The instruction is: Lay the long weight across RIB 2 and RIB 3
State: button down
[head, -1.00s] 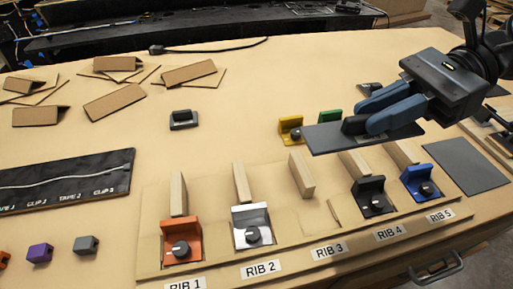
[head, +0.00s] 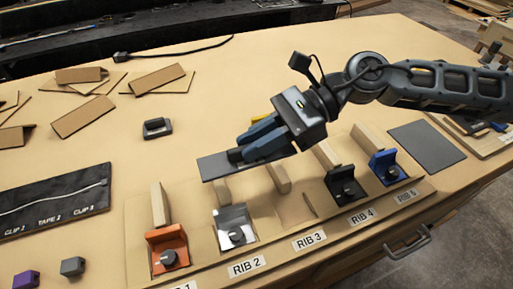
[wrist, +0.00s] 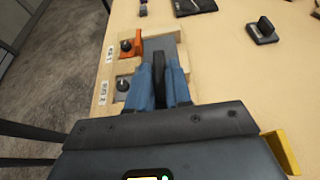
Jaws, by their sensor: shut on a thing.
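My gripper (head: 252,143) is shut on the handle of the long weight (head: 214,168), a flat dark grey plate. The plate is held level over the back ends of the ribs, its left end above RIB 2. I cannot tell whether it touches them. RIB 2 (head: 222,191) is a wooden strip behind a silver block with a black knob (head: 235,228). RIB 3 (head: 279,178) is a wooden strip without such a block, partly under the gripper and plate. In the wrist view my gripper (wrist: 160,62) hides much of the long weight (wrist: 162,44).
An orange block (head: 166,249) stands at RIB 1, a black one (head: 344,187) at RIB 4, a blue one (head: 385,167) at RIB 5. A small dark handled weight (head: 157,128) lies behind. A grey mat (head: 428,143) is at right. A yellow block (wrist: 283,152) is beside my gripper.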

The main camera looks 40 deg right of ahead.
jog(key=shift+f, duration=1.4)
jog(key=shift+f, duration=0.6)
jog(key=c, duration=1)
grip_release()
jog(key=shift+c, duration=0.2)
jog(key=shift+r, duration=0.5)
jog(key=b+v, duration=0.2)
jog(key=v, duration=1)
jog(key=shift+r, duration=0.1)
